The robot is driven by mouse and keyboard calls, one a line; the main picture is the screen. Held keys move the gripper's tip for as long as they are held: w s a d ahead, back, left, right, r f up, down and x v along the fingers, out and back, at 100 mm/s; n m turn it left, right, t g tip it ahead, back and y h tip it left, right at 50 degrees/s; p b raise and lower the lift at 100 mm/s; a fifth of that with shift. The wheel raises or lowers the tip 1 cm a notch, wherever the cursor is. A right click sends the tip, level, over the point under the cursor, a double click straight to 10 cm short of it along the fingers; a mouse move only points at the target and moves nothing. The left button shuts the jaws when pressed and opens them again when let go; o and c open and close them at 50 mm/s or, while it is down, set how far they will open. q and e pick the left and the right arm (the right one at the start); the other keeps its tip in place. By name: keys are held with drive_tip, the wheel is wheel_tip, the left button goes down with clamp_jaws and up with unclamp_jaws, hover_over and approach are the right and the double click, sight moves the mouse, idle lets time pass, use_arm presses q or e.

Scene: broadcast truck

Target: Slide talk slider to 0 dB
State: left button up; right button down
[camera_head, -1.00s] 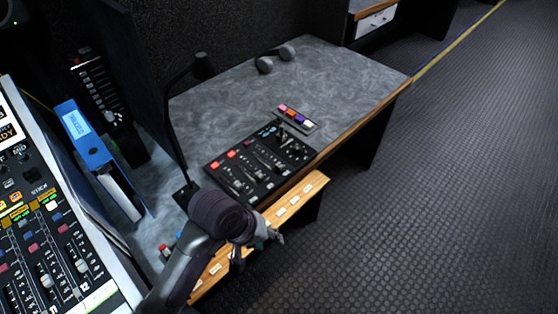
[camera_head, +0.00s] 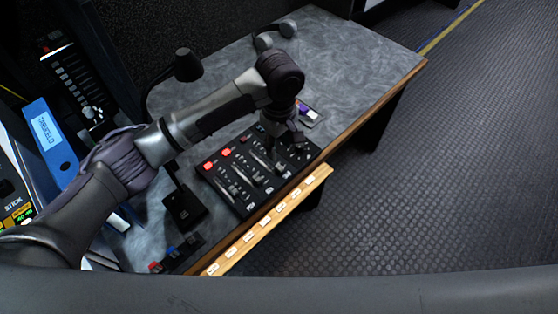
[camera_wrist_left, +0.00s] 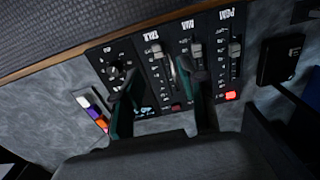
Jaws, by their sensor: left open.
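The black slider panel (camera_head: 228,190) lies on the grey desk under my left arm. In the left wrist view the panel (camera_wrist_left: 145,96) appears upside down, with columns labelled TALK, MIX and PGM. The talk slider (camera_wrist_left: 157,50) is the column nearest the rotary knob, and its cap appears close to the TALK label. My left gripper (camera_head: 283,143) is over the panel's right part, pointing down. In the wrist view the open, empty left gripper (camera_wrist_left: 164,103) has one finger on each side of the talk column. Contact with the cap cannot be told. The right gripper is out of view.
A rotary knob (camera_wrist_left: 116,70) is beside the talk column. A strip of coloured buttons (camera_wrist_left: 93,110) lies near the panel. A gooseneck microphone (camera_head: 187,65) and headphones (camera_head: 274,34) stand on the desk. A wooden labelled ledge (camera_head: 270,223) runs along the front.

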use_arm(q)
hover_over(279, 167)
wheel_tip(279, 167, down, 4)
drive_tip(key=shift+s+f, duration=0.1)
drive_tip(key=shift+f, duration=0.15)
wheel_tip(279, 167, down, 4)
drive_tip(key=shift+f, duration=0.65)
drive_tip(key=shift+c, duration=0.4)
clamp_jaws()
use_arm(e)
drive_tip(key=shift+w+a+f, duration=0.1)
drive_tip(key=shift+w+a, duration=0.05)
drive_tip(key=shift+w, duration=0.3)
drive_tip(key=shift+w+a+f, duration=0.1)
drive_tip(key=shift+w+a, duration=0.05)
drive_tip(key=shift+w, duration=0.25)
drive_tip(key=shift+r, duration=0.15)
